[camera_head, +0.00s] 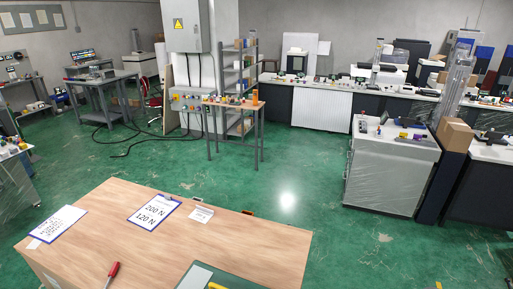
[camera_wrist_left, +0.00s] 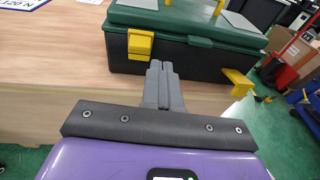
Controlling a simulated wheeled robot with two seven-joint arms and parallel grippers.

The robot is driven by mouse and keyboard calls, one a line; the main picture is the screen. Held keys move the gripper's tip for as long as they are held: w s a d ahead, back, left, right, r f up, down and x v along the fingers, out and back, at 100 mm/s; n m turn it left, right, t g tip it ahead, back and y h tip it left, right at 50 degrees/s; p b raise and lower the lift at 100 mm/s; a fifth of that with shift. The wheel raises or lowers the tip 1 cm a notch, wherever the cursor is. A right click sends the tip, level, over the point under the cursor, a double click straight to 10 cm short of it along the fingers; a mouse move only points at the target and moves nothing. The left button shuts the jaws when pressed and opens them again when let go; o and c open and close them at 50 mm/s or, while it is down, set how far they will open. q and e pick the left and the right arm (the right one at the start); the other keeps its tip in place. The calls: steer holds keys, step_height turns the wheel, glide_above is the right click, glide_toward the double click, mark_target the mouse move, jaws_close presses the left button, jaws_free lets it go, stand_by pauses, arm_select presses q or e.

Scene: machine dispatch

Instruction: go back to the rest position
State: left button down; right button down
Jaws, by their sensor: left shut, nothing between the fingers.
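My left gripper (camera_wrist_left: 161,84) shows in the left wrist view, with its grey fingers closed together and nothing between them. It is in front of the wooden table's edge, close to a dark green toolbox (camera_wrist_left: 180,55) with yellow latches; I cannot tell whether they touch. Neither gripper shows in the head view. The toolbox (camera_head: 218,279) shows only in part at the bottom of the head view. My right gripper is out of view.
The wooden table (camera_head: 240,240) carries a red screwdriver (camera_head: 113,272), a clipboard (camera_head: 154,211) and a paper sheet (camera_head: 57,223). Green floor (camera_head: 300,185) is clear beyond it. A grey cabinet (camera_head: 385,180) stands at the right, and a small table (camera_head: 234,104) stands farther back.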

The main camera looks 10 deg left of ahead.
arm_select(q)
steer(key=d+f+m+g+b, duration=0.4)
steer(key=d+m+g, duration=0.1)
steer(key=d+m, duration=0.5)
steer(key=d+f+m+g+b, duration=0.4)
steer(key=d+m+g, duration=0.1)
steer(key=d+m, duration=0.5)
steer(key=d+f+m+g+b, duration=0.4)
steer(key=d+m+g, duration=0.1)
steer(key=d+m, duration=0.5)
steer(key=s+a+f+n+g+h+b, duration=0.25)
steer(key=s+a+f+n+b, duration=0.2)
steer(key=n, duration=0.25)
steer(key=w+a+r+n+t+h+b, duration=0.2)
steer(key=w+a+n+t+h, duration=0.1)
steer(key=a+n+t, duration=0.4)
steer(key=w+a+r+n+t+h+b, duration=0.25)
steer(key=a+n+t, duration=0.3)
steer(key=n, duration=0.35)
steer(key=s+a+r+n+t+y+b, duration=0.25)
steer(key=a+n+t+y, duration=0.6)
steer(key=a, duration=0.75)
steer(key=w+d+r, duration=0.1)
steer(key=w, duration=0.5)
steer(key=w+d+r+t+b, duration=0.1)
steer(key=w+r, duration=0.1)
steer(key=w, duration=0.5)
steer(key=shift+d+m, duration=0.3)
steer(key=shift+m, duration=0.05)
